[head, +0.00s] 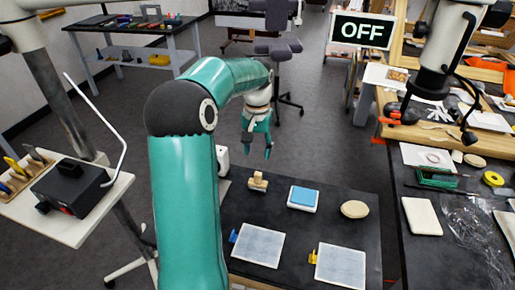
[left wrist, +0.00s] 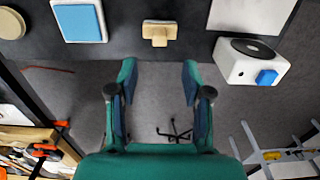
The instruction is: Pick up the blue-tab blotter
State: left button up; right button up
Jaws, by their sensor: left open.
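The blue-tab blotter (head: 260,246) is a pale grey sheet lying flat at the front left of the dark table, with a small blue tab at its left edge. A similar blotter with a yellow tab (head: 340,267) lies to its right. My left gripper (head: 258,151) is open and empty, beyond the table's far edge and well away from the blue-tab blotter. In the left wrist view its two fingers (left wrist: 159,68) are spread apart with nothing between them. I cannot make out the blue tab in that view. My right gripper is not in view.
A wooden stamp (head: 257,181), a blue-topped pad (head: 303,197) and an oval tan piece (head: 354,209) stand behind the blotters. A white box with a blue button (left wrist: 252,62) sits near the stamp. A cluttered bench (head: 460,180) stands at right.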

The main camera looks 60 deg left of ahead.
aim_at(264, 246)
jog(key=k, duration=1.5)
